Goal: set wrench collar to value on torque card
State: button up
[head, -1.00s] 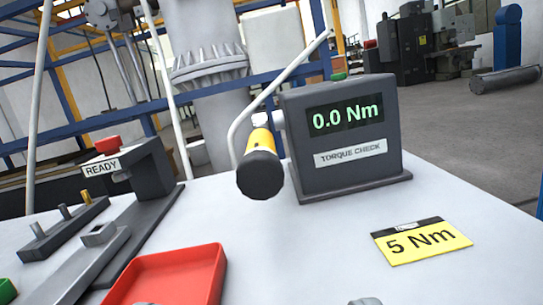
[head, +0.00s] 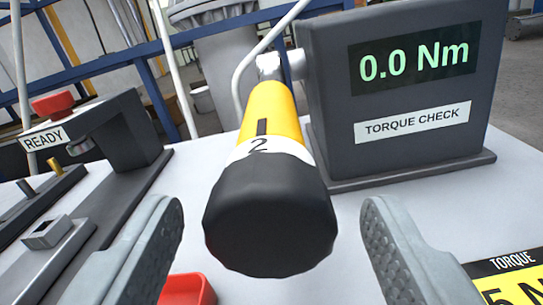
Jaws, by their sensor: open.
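The wrench (head: 269,195) has a yellow body, a white scale band (head: 262,147) and a black end piece (head: 270,225) facing me. The band shows a "2" below a dark mark line. The wrench's far end meets the fitting on the side of the torque checker (head: 400,95), whose display reads 0.0 Nm. My gripper (head: 272,235) is open. One finger is on each side of the black end, apart from it. The yellow torque card (head: 505,280) lies at the lower right, partly cut off; it read "5 Nm" earlier.
A dark grey press-like device labelled READY (head: 110,130) with a red button stands at the left. A red tray (head: 187,290) shows at the bottom, partly hidden. A small holder with pegs (head: 35,205) is at the far left.

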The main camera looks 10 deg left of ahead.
jog(key=shift+w, duration=0.9)
jog(key=shift+a, duration=0.1)
jog(key=c, duration=1)
jog(key=shift+o, duration=0.2)
